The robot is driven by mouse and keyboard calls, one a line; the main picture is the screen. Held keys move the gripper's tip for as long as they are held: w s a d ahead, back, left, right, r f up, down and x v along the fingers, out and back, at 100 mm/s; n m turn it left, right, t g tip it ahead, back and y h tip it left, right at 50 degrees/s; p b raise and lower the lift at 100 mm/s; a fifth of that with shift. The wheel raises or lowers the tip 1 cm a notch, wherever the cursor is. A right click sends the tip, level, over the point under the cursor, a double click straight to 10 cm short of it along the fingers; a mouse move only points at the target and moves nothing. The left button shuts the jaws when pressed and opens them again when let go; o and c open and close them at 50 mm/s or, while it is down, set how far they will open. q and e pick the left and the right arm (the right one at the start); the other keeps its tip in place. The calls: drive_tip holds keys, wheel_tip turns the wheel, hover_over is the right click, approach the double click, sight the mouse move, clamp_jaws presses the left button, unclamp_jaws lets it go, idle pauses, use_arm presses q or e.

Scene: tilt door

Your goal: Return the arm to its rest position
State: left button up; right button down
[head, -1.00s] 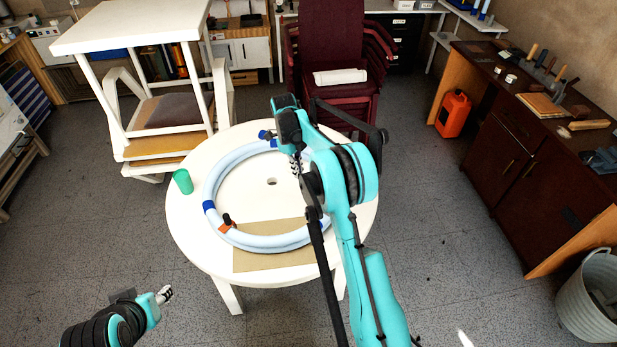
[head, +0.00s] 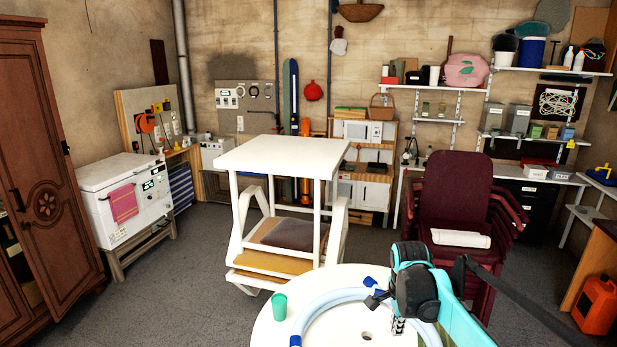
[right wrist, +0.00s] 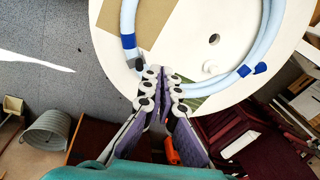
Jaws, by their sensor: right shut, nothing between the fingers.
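My right gripper (head: 398,326) hangs low in the head view, above the round white table (head: 262,332), with my teal right arm at the right. In the right wrist view the gripper's fingers (right wrist: 161,72) are together with nothing between them, over the table (right wrist: 190,50). The pale blue ring (head: 337,302) lies on the table beneath; it also shows in the wrist view (right wrist: 126,20). Contact between fingers and ring cannot be told. My left gripper is out of view.
A green cup (head: 279,307) stands at the table's left edge. Behind are a white square table (head: 283,155) with a chair under it and stacked maroon chairs (head: 455,200). An orange canister (head: 597,303) is at right. A white chest (head: 125,195) and open floor are at left.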

drive_tip(key=s+a+f+n+t+b, duration=0.1)
drive_tip(key=s+a+f+n+t, duration=0.1)
drive_tip(key=s+n, duration=0.6)
drive_tip(key=s+a+f+n+t, duration=0.2)
drive_tip(key=s+n, duration=0.7)
drive_tip(key=s, duration=0.6)
drive_tip(key=shift+a+n+t+y+b, duration=0.2)
drive_tip(key=shift+n+t+y+b, duration=0.15)
drive_tip(key=shift+t, duration=0.35)
